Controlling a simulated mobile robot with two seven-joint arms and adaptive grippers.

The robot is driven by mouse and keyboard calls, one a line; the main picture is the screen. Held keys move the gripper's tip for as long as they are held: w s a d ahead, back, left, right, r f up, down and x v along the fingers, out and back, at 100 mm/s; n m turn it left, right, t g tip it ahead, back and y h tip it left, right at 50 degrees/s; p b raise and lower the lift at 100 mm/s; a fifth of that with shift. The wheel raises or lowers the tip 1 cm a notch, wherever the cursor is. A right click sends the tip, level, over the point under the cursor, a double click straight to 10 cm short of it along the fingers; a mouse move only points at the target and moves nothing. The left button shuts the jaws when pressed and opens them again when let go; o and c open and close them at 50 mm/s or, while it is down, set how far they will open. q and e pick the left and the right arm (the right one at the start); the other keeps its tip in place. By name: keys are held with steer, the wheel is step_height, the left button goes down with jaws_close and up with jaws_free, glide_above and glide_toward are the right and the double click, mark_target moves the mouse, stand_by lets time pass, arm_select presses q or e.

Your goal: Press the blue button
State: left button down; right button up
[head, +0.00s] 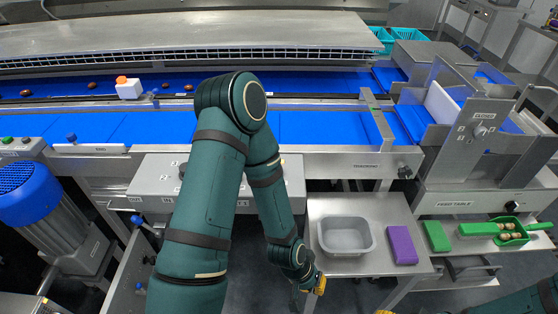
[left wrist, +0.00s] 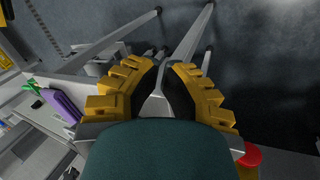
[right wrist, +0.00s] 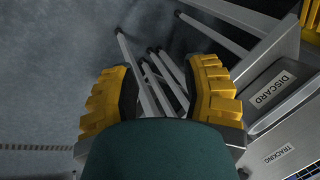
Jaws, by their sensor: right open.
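My left arm crosses the middle of the head view and covers part of a grey control box (head: 160,173). No button that is clearly blue shows on that box; some of its face is hidden. My left gripper (head: 317,286) hangs beside the low steel table, away from the box. In the left wrist view its fingertips (left wrist: 161,68) lean close together with nothing seen between them; how far shut they are is unclear. My right gripper (right wrist: 160,85) is open and empty in the right wrist view, over the floor; only a yellow bit shows at the head view's bottom edge.
A blue conveyor (head: 315,127) runs behind the box. A grey bin (head: 346,249) and purple block (head: 401,245) sit on the steel table. A blue motor (head: 30,195) stands left.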

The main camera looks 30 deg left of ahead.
arm_select(q)
steer(key=w+a+r+n+t+p, duration=0.1)
steer(key=w+a+r+p, duration=0.2)
steer(key=r, duration=0.4)
steer(key=w+a+r+n+t+p, duration=0.1)
steer(key=w+a+r+t+p, duration=0.1)
steer(key=w+a+r+p, duration=0.2)
steer(key=w+a+r+n+t+p, duration=0.1)
steer(key=w+a+r+p, duration=0.3)
steer(key=r, duration=0.5)
steer(key=shift+w+a+r, duration=0.3)
steer(key=shift+w+r, duration=0.1)
steer(key=shift+w, duration=0.15)
steer(key=w+a+r+t+y+p, duration=0.1)
steer(key=w+a+r+t, duration=0.2)
steer(key=w+a+r, duration=0.2)
steer(key=a+r, duration=0.3)
steer(key=r, duration=0.2)
steer(key=shift+w+a+r, duration=0.15)
steer(key=shift+a+r, duration=0.1)
steer(key=shift+r, duration=0.05)
arm_select(e)
step_height(320, 180, up, 15)
steer(key=w, duration=0.1)
steer(key=shift+d, duration=0.25)
arm_select(q)
steer(key=shift+f, duration=0.1)
